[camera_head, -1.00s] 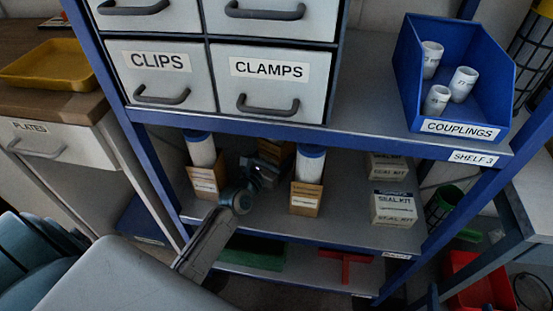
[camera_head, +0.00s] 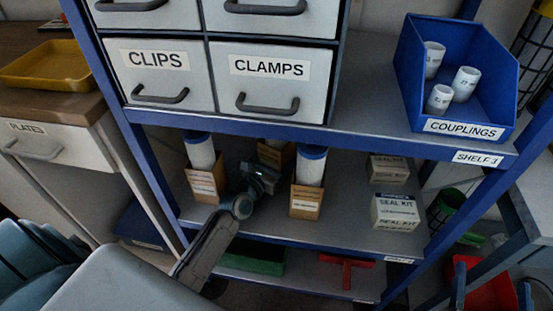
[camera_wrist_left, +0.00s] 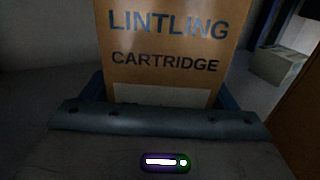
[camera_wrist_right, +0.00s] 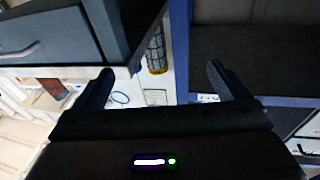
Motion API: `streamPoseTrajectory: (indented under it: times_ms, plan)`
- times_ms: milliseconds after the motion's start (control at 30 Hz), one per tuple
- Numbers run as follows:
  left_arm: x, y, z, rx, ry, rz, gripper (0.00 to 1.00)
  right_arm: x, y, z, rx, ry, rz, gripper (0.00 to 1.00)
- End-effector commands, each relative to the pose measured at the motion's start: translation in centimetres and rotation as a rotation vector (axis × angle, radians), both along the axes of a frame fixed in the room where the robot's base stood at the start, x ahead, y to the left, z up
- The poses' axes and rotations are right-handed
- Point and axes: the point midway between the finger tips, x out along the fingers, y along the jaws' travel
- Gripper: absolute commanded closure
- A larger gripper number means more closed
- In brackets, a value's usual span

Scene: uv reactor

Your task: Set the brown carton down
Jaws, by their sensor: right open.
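The brown carton (camera_wrist_left: 160,70), lettered "CARTRIDGE", fills the left wrist view. My right gripper (camera_head: 492,287) is at the lower right of the head view, in front of the shelving, open and empty. Its spread fingers also show in the right wrist view (camera_wrist_right: 160,85).
A left carton (camera_head: 205,184) and a right carton (camera_head: 306,200), each with a blue-topped white cylinder, flank the held one closely. Seal kit boxes (camera_head: 396,211) stand farther right. The upper shelf edge (camera_head: 350,141) and blue posts frame the opening.

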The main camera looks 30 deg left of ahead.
Motion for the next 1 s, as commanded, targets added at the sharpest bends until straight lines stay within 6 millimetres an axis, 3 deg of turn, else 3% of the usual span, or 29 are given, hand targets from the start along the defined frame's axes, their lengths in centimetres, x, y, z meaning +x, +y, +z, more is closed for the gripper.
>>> streamPoseTrajectory:
  times_ms: [400, 567, 800, 1000]
  plan:
    - [0.0, 0.0, 0.2, -0.001, 0.000, 0.000, 0.09, 0.0, 0.0, -0.1, 0.000, 0.014, 0.001, 0.05]
    - [-1.4, 0.2, 0.3, 0.001, 0.002, 0.000, 0.09, -0.8, 0.2, -2.8, 0.006, 0.157, 0.009, 0.05]
    - [-5.0, 0.5, 0.3, 0.000, 0.002, 0.000, 0.09, -2.6, 0.6, -7.1, 0.022, 0.396, 0.025, 0.05]
    - [-7.1, 0.8, 0.2, 0.001, 0.001, 0.000, 0.09, -3.5, 0.8, -8.8, 0.028, 0.486, 0.032, 0.05]
